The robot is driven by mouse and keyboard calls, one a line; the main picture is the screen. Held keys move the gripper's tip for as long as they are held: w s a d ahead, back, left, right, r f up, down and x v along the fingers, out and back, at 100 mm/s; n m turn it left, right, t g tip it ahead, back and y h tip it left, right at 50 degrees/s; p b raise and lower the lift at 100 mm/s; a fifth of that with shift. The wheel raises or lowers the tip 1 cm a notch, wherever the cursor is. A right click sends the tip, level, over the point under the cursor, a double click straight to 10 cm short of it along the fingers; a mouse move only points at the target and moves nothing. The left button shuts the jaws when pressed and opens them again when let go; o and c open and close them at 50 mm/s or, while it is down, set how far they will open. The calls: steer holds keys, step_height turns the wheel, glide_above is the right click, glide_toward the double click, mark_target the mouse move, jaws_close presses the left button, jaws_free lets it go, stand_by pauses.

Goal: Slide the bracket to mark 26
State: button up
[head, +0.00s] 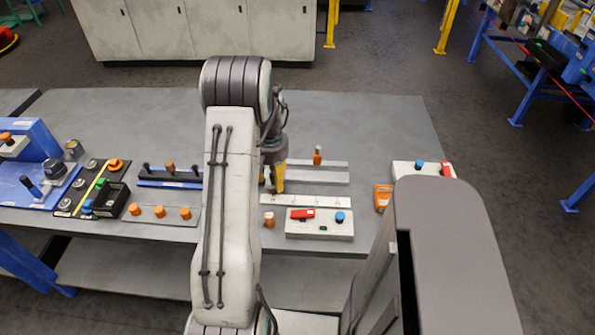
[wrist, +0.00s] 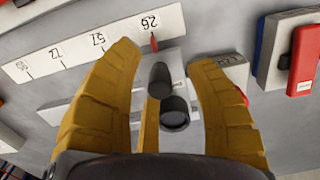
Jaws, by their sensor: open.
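My gripper (wrist: 165,100) has its yellow fingers apart, one on each side of a dark knob (wrist: 159,78) that appears to belong to the bracket. A second dark round end (wrist: 175,113) is just below it in the wrist view; I see no finger contact. In the head view, my gripper (head: 276,178) is at the left end of the grey rail (head: 320,177). My arm and gripper hide the bracket there.
A white box (head: 320,231) with a red switch and blue button is in front of the scale strip (head: 330,202). An orange-topped post (head: 317,156) stands behind the rail. An orange device (head: 383,198) is to the right. The back right of the table (head: 390,125) is clear.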

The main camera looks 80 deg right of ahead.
steer(key=shift+r, duration=0.2)
steer(key=shift+r+p, duration=1.55)
steer(key=shift+r, duration=0.5)
steer(key=shift+r, duration=0.15)
steer(key=shift+r+p, duration=1.2)
steer(key=shift+r, duration=0.45)
